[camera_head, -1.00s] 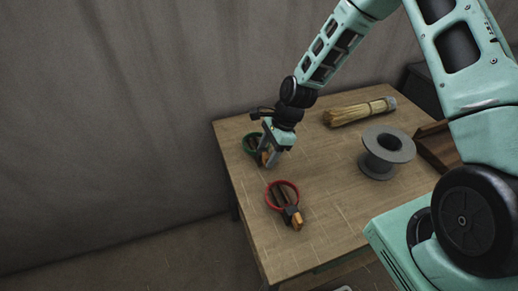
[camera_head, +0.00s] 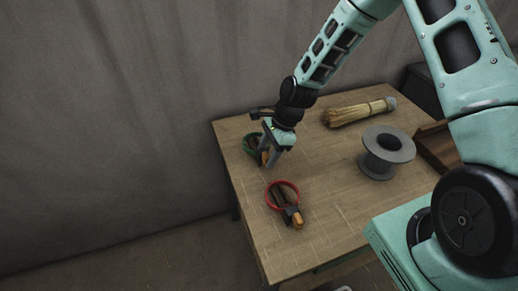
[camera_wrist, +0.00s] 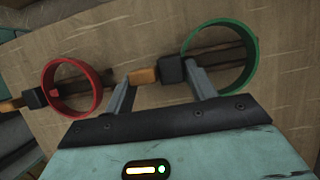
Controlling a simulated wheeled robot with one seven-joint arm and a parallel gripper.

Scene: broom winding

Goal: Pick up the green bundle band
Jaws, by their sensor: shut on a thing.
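The green bundle band (camera_head: 250,143) is a green ring with a black block and an orange-tan tab, at the table's far left corner in the head view. In the wrist view its ring (camera_wrist: 254,58) is at the upper right, with the tab (camera_wrist: 143,77) and block (camera_wrist: 171,69) between my fingers. My gripper (camera_head: 271,160) is shut on the band at this block and tab, close to the tabletop. It also shows in the wrist view (camera_wrist: 160,90). My wrist hides part of the ring in the head view.
A similar red band (camera_head: 282,196) lies in front of my gripper on the wooden table (camera_head: 325,225). A grey spool (camera_head: 386,155) stands to the right. A straw broom head (camera_head: 358,112) lies at the back. A wooden tray (camera_head: 437,145) is at the right edge.

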